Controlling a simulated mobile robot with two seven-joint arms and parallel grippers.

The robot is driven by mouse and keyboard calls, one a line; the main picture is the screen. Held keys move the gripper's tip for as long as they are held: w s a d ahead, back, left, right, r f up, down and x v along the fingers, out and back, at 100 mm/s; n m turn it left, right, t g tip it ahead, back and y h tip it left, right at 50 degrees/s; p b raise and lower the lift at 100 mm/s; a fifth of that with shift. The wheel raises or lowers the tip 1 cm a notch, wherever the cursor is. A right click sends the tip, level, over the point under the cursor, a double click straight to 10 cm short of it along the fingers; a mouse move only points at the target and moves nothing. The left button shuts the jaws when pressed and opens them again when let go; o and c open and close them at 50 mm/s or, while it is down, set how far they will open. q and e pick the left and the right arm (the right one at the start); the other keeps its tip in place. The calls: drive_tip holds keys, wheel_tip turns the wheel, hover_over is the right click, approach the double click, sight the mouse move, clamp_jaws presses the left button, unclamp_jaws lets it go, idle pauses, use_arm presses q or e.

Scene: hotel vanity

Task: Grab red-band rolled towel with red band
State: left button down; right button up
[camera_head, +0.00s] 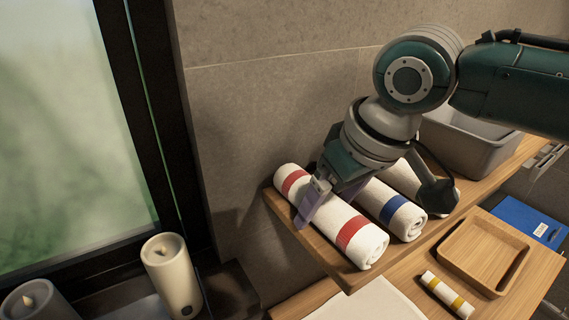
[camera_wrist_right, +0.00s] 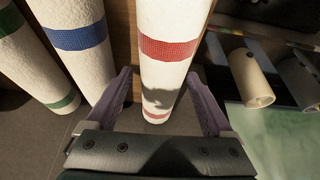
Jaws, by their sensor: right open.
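The white rolled towel with red bands (camera_head: 332,218) lies at the left of the wooden shelf. It also shows in the right wrist view (camera_wrist_right: 168,75), where it runs between the two fingers. My right gripper (camera_head: 322,208) is open over this towel, with one purple finger at its near left side. The other finger is mostly hidden behind the towel and the wrist. In the right wrist view both fingertips (camera_wrist_right: 158,82) stand one on each side of the towel, with small gaps. My left gripper is not in view.
A blue-band rolled towel (camera_head: 392,209) lies close to the right, and a green-band towel (camera_wrist_right: 65,103) is beyond it. A grey bin (camera_head: 475,145) stands behind. A wooden tray (camera_head: 500,252) and a small yellow-band roll (camera_head: 447,294) are lower right. Candles (camera_head: 172,275) stand left.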

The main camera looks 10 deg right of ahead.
drive_tip(key=shift+c, duration=0.3)
drive_tip(key=c, duration=1.2)
drive_tip(key=shift+o, duration=0.2)
drive_tip(key=shift+r, duration=0.1)
